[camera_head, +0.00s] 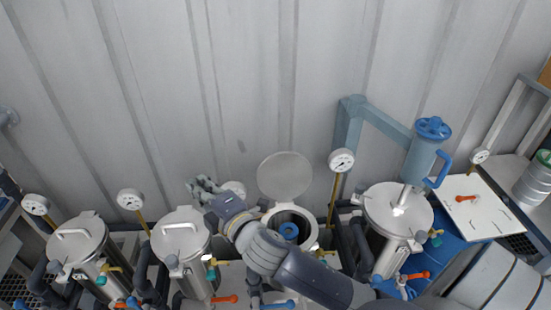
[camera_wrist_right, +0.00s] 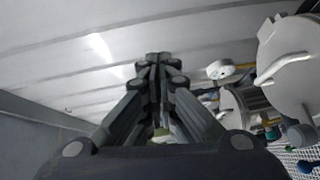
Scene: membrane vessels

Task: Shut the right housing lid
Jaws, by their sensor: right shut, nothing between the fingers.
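One housing (camera_head: 309,229) stands open in the middle of the head view, with something blue inside its mouth. Its round grey lid (camera_head: 285,177) is raised and leans back toward the wall. My right gripper (camera_head: 202,188) is to the left of this lid, apart from it, with its fingers pointing left and away. It is shut and empty; in the right wrist view its fingers (camera_wrist_right: 157,68) meet. My right forearm crosses in front of the open housing and hides part of it. My left gripper is not in view.
Two closed housings (camera_head: 77,238) (camera_head: 180,232) with handled lids stand to the left. Another closed housing (camera_head: 396,212) stands to the right, beneath a blue unit (camera_head: 423,155). Gauges (camera_head: 341,160) on stems stand between them. A corrugated wall (camera_head: 250,70) rises behind.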

